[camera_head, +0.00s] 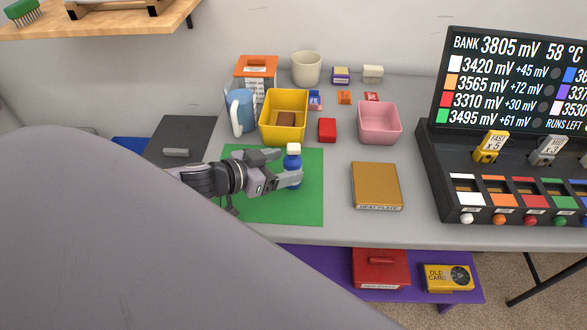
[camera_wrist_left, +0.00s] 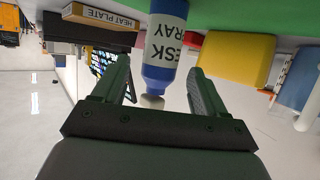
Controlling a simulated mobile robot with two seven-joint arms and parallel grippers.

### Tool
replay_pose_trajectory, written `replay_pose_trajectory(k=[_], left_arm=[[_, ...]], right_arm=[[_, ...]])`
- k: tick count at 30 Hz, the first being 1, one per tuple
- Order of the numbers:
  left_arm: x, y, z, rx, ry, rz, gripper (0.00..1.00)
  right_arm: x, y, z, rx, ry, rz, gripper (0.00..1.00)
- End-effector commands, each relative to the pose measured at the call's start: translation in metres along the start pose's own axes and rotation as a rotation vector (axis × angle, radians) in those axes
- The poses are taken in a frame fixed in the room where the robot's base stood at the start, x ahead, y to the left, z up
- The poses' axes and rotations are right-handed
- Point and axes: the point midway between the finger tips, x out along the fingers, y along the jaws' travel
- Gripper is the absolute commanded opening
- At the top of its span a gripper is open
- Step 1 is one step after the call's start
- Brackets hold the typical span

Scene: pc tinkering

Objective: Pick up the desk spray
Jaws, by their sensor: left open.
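The desk spray (camera_head: 293,165) is a blue bottle with a white cap and a white label. It stands upright on the green mat (camera_head: 268,212). In the left wrist view the desk spray (camera_wrist_left: 163,50) appears upside down, its cap between the two fingers. My left gripper (camera_head: 288,165) is open, with one finger on either side of the bottle. I cannot tell whether either finger touches it. In the left wrist view the left gripper (camera_wrist_left: 160,85) shows a gap beside the bottle. My right gripper is not in view.
A blue mug (camera_head: 238,112), a yellow bin (camera_head: 271,128) and a red box (camera_head: 327,130) stand behind the mat. The heat plate (camera_head: 376,185) lies to the right, with a pink bin (camera_head: 379,123) behind it. A display panel (camera_head: 510,85) stands far right.

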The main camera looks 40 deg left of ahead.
Motion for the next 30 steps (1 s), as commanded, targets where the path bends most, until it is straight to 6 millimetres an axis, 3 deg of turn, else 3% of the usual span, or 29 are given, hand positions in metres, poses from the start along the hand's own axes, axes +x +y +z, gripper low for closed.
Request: replay_pose_trajectory(k=[18, 28, 29, 30], left_arm=[[0.049, 0.000, 0.004, -0.001, 0.001, -0.001, 0.72], [0.052, 0.001, 0.004, -0.001, -0.001, 0.000, 0.72], [0.052, 0.001, 0.004, -0.001, -0.001, 0.000, 0.69], [0.052, 0.001, 0.004, -0.001, -0.001, 0.000, 0.56]], right_arm=[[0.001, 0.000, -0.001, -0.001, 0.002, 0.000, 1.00], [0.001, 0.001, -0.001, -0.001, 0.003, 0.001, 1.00], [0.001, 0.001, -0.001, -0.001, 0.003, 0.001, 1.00], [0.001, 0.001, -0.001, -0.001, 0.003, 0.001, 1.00]])
